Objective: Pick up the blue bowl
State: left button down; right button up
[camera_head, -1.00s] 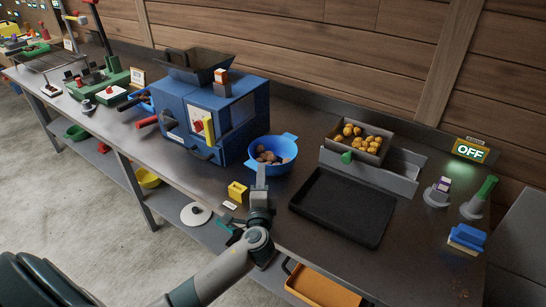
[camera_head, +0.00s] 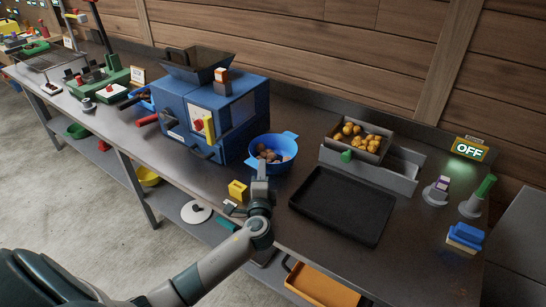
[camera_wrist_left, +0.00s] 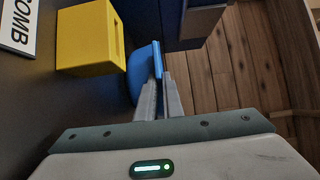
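The blue bowl (camera_head: 285,163) holds several brown chestnuts and stands on the bench in front of the blue machine. Its handles stick out at the sides. My left gripper (camera_head: 261,172) is at the bowl's near side. In the left wrist view, the fingers (camera_wrist_left: 158,88) are close together with the thin blue rim or handle of the bowl (camera_wrist_left: 138,75) between them. They look shut on it. Most of the bowl is hidden there behind the fingers. My right gripper is not in view.
A yellow block (camera_head: 237,190) stands just left of the gripper. The blue machine (camera_head: 225,120) rises behind it. A black tray (camera_head: 342,207) lies to the right, with a crate of golden chestnuts (camera_head: 358,143) behind it.

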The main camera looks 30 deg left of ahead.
pick_arm(q)
jog(key=shift+r, duration=0.1)
notch_tip(320, 180, up, 10)
dwell(0.8)
dwell(2.0)
jog(key=s+d+r+m+t+h, duration=0.1)
jog(key=s+d+m+h, duration=0.2)
jog(key=s+d, duration=0.3)
jog(key=s+d+r+m+t+h, duration=0.1)
jog(key=s+d+h, duration=0.4)
jog(key=d, duration=0.7)
jog(key=shift+s+d+r+m+h, duration=0.25)
jog(key=shift+s+d+m+h, duration=0.2)
jog(key=shift+m, duration=0.45)
